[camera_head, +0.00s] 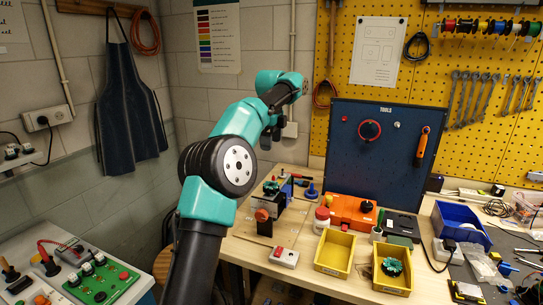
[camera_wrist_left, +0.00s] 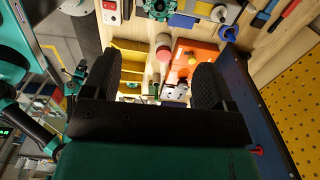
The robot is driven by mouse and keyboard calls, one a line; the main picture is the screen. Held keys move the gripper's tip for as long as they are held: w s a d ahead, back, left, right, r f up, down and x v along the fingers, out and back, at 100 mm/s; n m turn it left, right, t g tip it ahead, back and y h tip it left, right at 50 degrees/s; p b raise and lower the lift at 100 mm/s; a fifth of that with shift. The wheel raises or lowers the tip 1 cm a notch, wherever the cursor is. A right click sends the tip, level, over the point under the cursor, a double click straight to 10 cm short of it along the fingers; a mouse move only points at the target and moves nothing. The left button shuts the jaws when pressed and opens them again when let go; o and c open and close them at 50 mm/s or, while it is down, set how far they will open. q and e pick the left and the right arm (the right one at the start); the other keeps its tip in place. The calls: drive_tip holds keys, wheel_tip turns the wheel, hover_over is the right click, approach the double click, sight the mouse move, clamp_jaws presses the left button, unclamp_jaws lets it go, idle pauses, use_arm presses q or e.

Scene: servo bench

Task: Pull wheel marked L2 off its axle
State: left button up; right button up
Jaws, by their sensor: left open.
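No mark L2 is legible in either view, so I cannot tell which wheel carries it. A small bench stand (camera_head: 267,205) holds a teal toothed wheel (camera_head: 270,187), with an orange part in front; a teal wheel also shows at the top of the left wrist view (camera_wrist_left: 158,8). A loose-looking blue wheel (camera_head: 311,191) is to its right. Another teal wheel (camera_head: 391,267) lies in a yellow bin. My left gripper (camera_head: 271,138) hangs above and behind the stand, clear of it. In the left wrist view its fingers (camera_wrist_left: 157,70) are wide apart and empty.
Two yellow bins (camera_head: 334,252), an orange box (camera_head: 351,212), a red-capped jar (camera_head: 321,220) and a blue bin (camera_head: 461,224) crowd the bench. A dark TOOLS panel (camera_head: 345,160) stands behind. A white switch box (camera_head: 284,257) sits at the front. Some bare wood shows around the stand.

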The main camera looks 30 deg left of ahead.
sight(271, 183)
use_arm(q)
wheel_tip(271, 183, down, 17)
drive_tip(key=shift+f, duration=0.15)
idle(0.7)
drive_tip(key=shift+c, duration=0.4)
drive_tip(key=c, duration=0.7)
